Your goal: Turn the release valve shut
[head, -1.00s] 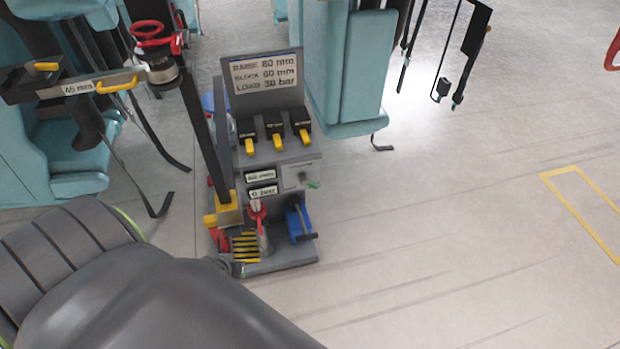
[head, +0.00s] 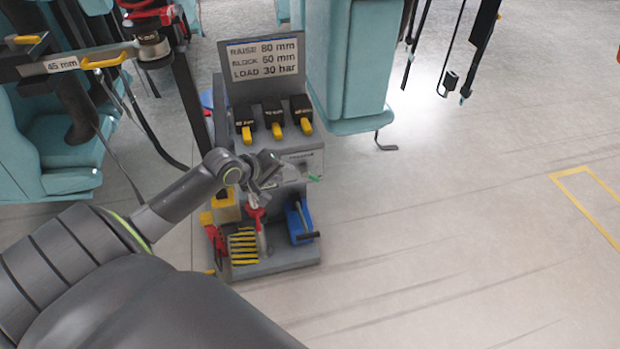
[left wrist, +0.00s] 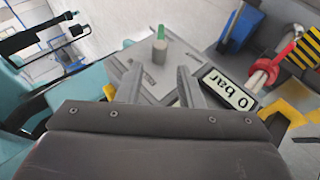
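The likely release valve is a small knob with a green lever (head: 313,179) on a light grey plate (head: 303,160) on the right of the equipment stand. In the left wrist view the green-tipped valve (left wrist: 160,45) stands up from that plate, just beyond my fingertips. The lettering on the plate is too small to read surely. My left gripper (head: 268,172) is in front of the stand, just left of the valve. In the left wrist view the fingers of the left gripper (left wrist: 158,78) are spread and empty, apart from the valve. My right gripper is not in view.
A "0 bar" display (left wrist: 228,90) is close to my right-hand finger. A red-collared part (head: 255,212), a blue tool (head: 298,222) and striped yellow-black blocks (head: 243,245) sit lower on the stand. Yellow-handled blocks (head: 273,115) are above. The floor right of the stand is clear.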

